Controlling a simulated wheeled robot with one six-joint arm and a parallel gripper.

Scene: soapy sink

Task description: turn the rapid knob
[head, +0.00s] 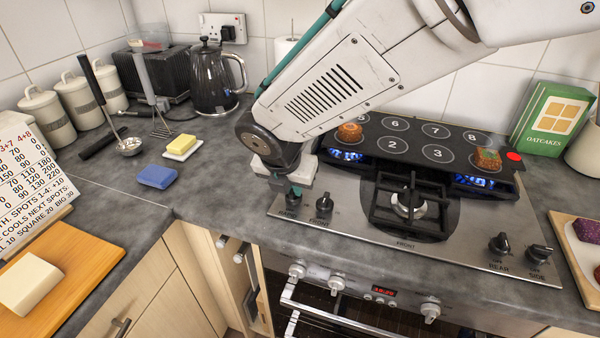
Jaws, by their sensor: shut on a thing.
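The rapid knob (292,204) is the black leftmost knob on the front left of the steel hob (380,240). My gripper (295,191) reaches down onto it from above and is shut on it. The gripper's body and teal fingertip hide the knob's top, so its pointer angle cannot be read. The label below it is small and hard to read. The front knob (323,205) is close by on the right, apart from the fingers as far as I can see.
The rear knob (499,244) and side knob (539,253) are at the right. Oven knobs (336,284) are below. A yellow block (181,144) and blue sponge (157,177) lie left.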

